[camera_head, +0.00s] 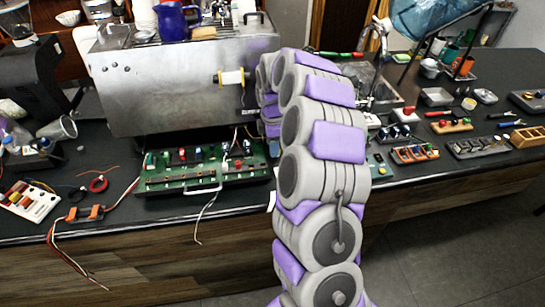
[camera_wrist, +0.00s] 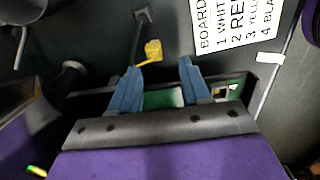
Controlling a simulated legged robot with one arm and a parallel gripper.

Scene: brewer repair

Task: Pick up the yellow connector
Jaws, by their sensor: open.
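The yellow connector (camera_wrist: 153,50) shows in the wrist view as a small yellow piece at the end of a dark cable. It lies just beyond the fingertips of my gripper (camera_wrist: 160,66), between them sideways and nearer the left one. My gripper's two blue fingers are apart, with nothing held between them. A gap seems to remain between connector and fingers, though exact depth is hard to tell. In the head view my arm hides the gripper, and I cannot make out the connector there.
A white label sheet (camera_wrist: 235,22) is beside the connector. A green board (camera_wrist: 163,98) shows behind the fingers. In the head view, a large circuit board (camera_head: 205,168) lies before the metal brewer (camera_head: 180,85). Loose wires (camera_head: 75,255) hang over the counter edge at left.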

